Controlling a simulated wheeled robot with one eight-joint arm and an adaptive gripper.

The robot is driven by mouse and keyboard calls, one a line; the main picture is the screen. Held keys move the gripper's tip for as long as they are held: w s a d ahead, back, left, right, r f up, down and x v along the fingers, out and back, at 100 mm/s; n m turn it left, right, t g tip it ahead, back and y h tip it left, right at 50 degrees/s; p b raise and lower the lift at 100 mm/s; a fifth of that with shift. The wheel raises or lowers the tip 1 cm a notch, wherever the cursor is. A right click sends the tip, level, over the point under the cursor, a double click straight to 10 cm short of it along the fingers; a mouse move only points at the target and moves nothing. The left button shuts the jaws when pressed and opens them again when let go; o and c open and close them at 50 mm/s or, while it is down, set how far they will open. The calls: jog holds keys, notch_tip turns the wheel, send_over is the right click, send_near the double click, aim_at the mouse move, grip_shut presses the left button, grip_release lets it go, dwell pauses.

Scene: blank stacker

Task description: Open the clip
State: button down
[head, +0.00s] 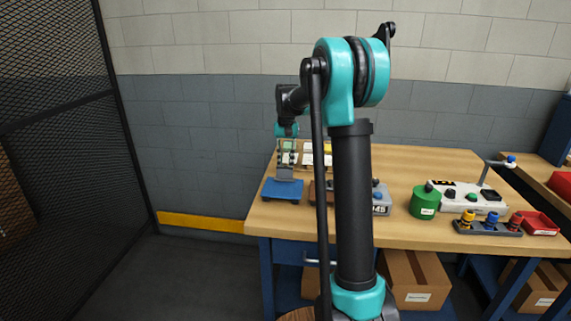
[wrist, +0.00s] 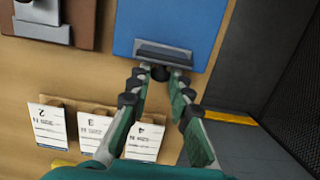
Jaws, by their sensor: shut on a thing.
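A blue board (wrist: 172,22) lies near the table's left end; it also shows in the head view (head: 282,190). A grey clip (wrist: 163,53) is mounted on the board's edge nearest my gripper. My gripper (wrist: 160,76) is at the clip, its fingertips closed together on a small dark part at the clip's outer side. The fingers partly hide that part. In the head view my gripper (head: 286,160) is small, above the blue board. I cannot tell how far the clip's jaw stands from the board.
A brown board (wrist: 85,38) with a metal clip lies beside the blue one. Numbered cards (wrist: 93,132) stand in wooden holders near my gripper. The table's edge and a mesh wall (wrist: 300,75) are close on the right. A green canister (head: 424,203) stands farther along the table.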

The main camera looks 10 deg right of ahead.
jog(key=c, duration=1.4)
grip_release()
notch_tip(320, 180, up, 12)
jog(key=w, duration=0.1)
jog(key=shift+w+d, duration=0.25)
jog(key=shift+w, duration=0.1)
